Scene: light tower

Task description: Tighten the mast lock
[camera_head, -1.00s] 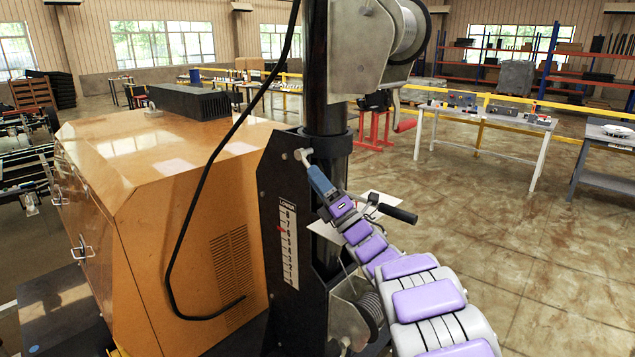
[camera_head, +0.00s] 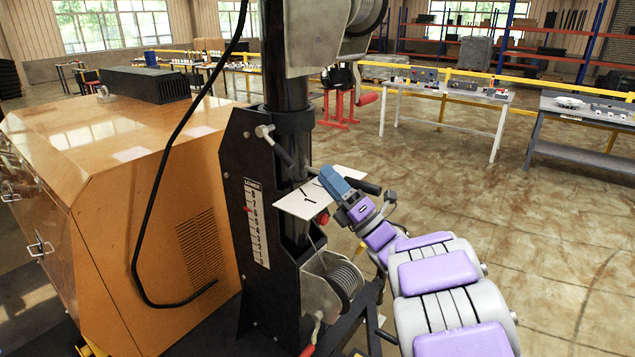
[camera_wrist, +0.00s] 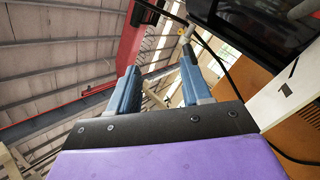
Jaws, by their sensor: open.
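The mast lock (camera_head: 265,132) is a metal bolt with a T-shaped lever on the black mast base, just below the mast collar. Its dark bar slants down to the right in the head view. My gripper (camera_head: 328,178) has blue fingers and sits right of and below the lock, apart from it, over a white plate (camera_head: 295,205). In the wrist view my gripper (camera_wrist: 160,80) is open, with nothing between its fingers. A small metal fitting, possibly the lock (camera_wrist: 186,36), shows beyond the right finger.
The black mast (camera_head: 285,70) rises from its base, with a numbered scale (camera_head: 256,222) on the side. A winch drum (camera_head: 345,282) sits low beside my arm. The orange generator housing (camera_head: 110,230) stands left; a black cable hangs before it.

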